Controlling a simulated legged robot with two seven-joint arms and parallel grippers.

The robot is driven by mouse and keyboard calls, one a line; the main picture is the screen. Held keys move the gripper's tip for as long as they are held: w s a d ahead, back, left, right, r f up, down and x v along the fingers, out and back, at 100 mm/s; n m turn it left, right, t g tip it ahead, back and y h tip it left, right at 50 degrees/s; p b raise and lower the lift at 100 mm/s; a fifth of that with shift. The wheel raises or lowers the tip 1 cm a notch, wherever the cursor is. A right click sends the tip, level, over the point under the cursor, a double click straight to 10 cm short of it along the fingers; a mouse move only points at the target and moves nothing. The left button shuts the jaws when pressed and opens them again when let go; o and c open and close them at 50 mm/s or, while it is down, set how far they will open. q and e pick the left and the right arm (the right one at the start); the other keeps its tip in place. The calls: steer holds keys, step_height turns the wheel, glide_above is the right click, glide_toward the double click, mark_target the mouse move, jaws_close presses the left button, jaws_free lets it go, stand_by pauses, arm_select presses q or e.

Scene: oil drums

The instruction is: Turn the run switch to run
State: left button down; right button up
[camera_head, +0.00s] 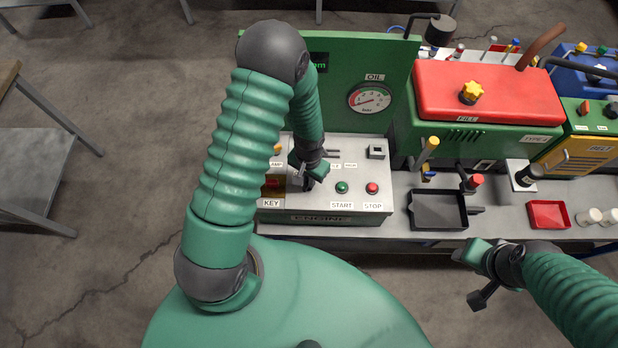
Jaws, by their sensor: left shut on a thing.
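The engine panel (300,204) is a light grey box with KEY, START and STOP labels. My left gripper (307,181) reaches down onto its upper middle. It is shut on a small dark part there, which looks like the run switch; the fingers hide most of it, so its setting cannot be told. A partly covered pair of labels sits just right of the gripper, the right one seeming to read RUN. My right gripper (474,273) is open and empty in front of the bench, its fingers spread apart.
The green START button (341,187) and red STOP button (372,188) are close right of my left gripper. An oil gauge (370,98) stands behind. A black tray (437,211), red tank (488,92) and red tray (548,214) are further right.

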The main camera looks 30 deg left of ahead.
arm_select(q)
steer(key=shift+w+r, duration=0.1)
steer(key=shift+w, duration=0.1)
steer(key=c, duration=1.5)
jaws_free()
steer(key=shift+s, duration=0.1)
step_height(320, 180, up, 17)
steer(key=shift+f+b, duration=0.2)
steer(key=shift+b, duration=0.45)
